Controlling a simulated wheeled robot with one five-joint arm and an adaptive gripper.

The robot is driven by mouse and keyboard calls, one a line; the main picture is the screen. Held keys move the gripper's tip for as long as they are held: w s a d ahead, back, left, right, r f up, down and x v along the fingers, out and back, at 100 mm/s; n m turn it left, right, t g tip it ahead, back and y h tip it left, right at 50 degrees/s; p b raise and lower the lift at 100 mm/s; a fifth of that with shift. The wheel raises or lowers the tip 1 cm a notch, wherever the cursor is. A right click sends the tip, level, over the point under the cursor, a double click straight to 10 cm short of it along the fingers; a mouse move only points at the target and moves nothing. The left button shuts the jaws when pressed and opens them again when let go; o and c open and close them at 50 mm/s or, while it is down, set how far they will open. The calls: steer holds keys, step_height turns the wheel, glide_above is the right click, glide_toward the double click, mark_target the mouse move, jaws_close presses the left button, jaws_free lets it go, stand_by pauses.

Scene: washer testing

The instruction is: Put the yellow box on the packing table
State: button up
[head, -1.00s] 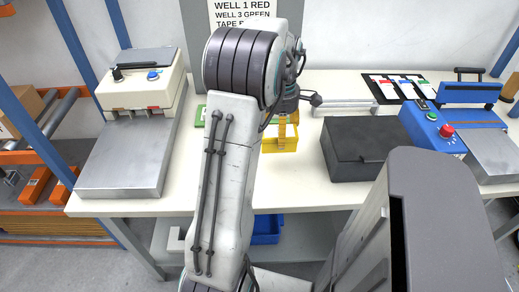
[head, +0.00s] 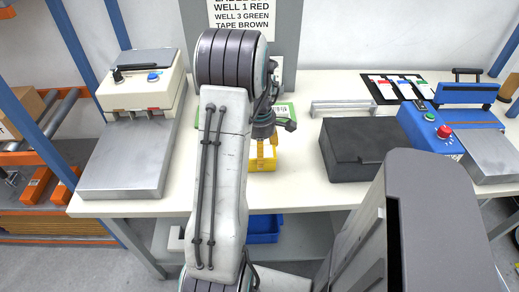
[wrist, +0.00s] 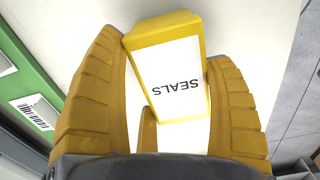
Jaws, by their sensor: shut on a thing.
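The yellow box (head: 264,163) is at the middle of the white table (head: 295,188), partly hidden by my arm. In the wrist view the yellow box (wrist: 169,62) has a white label reading SEALS and sits tilted between the two ridged yellow fingers of my gripper (wrist: 160,95). My gripper (head: 262,150) is shut on the box, pointing down at it from above. Pale tabletop shows around the box in the wrist view. I cannot tell whether the box touches the table or hangs just above it.
A sealing machine with a grey plate (head: 125,160) stands left. A green-edged board (head: 285,108) lies behind the box. A dark grey box (head: 360,148) and a blue machine (head: 430,125) stand right. A blue bin (head: 264,229) is on the shelf below. Tabletop in front is clear.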

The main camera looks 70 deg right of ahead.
steer(key=shift+f, duration=0.1)
steer(key=o, duration=1.2)
step_height(320, 180, up, 12)
